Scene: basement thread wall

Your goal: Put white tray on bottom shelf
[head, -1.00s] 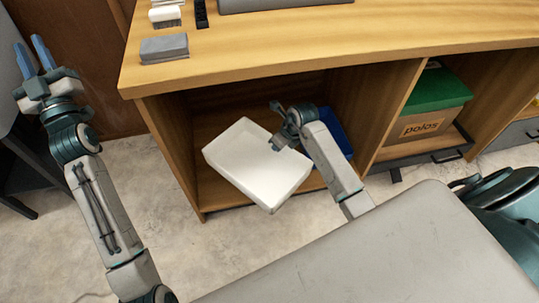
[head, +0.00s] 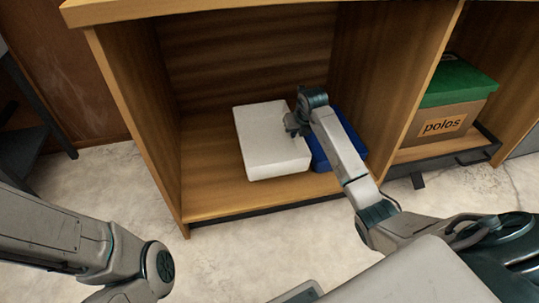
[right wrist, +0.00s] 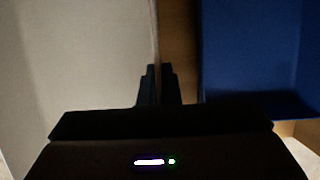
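The white tray (head: 272,145) is inside the left compartment of the wooden unit, over the bottom shelf (head: 208,170). It looks roughly level; I cannot tell whether it fully rests on the board. My right gripper (head: 295,124) is at the tray's right wall. In the right wrist view its fingertips (right wrist: 157,78) are close together around the rim of the tray (right wrist: 75,60). My left gripper is out of view; only its arm shows at the lower left.
A blue bin (head: 322,155) stands on the same shelf just right of the tray, also in the right wrist view (right wrist: 250,55). A box labelled polos with a green lid (head: 440,115) is in the compartment to the right. The shelf left of the tray is clear.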

